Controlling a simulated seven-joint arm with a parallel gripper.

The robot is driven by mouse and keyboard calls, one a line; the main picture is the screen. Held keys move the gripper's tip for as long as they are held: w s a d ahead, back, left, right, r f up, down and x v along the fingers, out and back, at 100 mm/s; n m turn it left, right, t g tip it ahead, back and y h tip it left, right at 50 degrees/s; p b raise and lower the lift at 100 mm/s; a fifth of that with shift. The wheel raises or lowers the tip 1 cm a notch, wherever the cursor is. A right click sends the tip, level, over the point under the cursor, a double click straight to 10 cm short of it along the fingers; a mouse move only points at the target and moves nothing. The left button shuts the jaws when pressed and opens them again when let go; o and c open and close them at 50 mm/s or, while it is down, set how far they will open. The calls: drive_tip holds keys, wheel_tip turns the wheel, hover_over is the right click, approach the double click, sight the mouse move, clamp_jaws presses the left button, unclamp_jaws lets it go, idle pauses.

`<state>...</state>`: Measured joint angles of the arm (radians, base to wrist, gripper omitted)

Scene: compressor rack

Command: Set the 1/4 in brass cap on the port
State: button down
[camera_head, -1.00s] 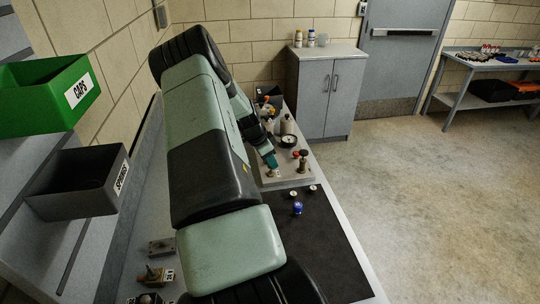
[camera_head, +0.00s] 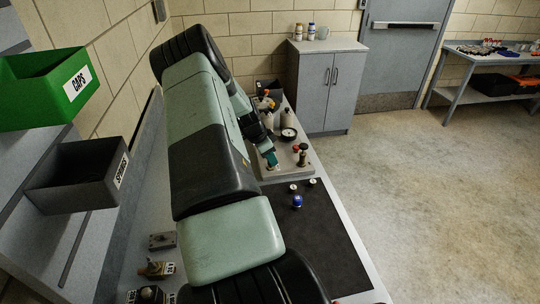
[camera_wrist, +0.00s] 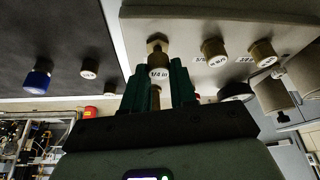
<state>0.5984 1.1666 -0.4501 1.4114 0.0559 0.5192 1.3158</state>
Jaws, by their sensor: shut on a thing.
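My gripper (camera_wrist: 160,85) has its two green fingers shut on the 1/4 in brass cap (camera_wrist: 158,73), whose white labelled end faces the camera in the wrist view. A brass hex fitting (camera_wrist: 157,45) on the pale plate lies right behind the cap and looks in line with it. Whether the cap touches or is seated on this fitting I cannot tell. In the head view my gripper (camera_head: 271,159) points down at the near left part of the plate (camera_head: 295,176). The cap is too small and covered to make out there.
Other brass fittings with white ends (camera_wrist: 213,48) stand close beside on the plate. A gauge (camera_head: 289,134) and a dark-topped brass fitting (camera_head: 303,155) also stand there. A blue-topped piece (camera_head: 297,202) and two small white-topped pieces (camera_head: 293,188) sit on the dark mat (camera_head: 310,235).

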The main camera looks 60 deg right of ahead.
drive_tip(key=shift+f, duration=0.55)
idle(0.4)
drive_tip(key=shift+c, duration=2.2)
unclamp_jaws()
drive_tip(key=shift+r, duration=3.55)
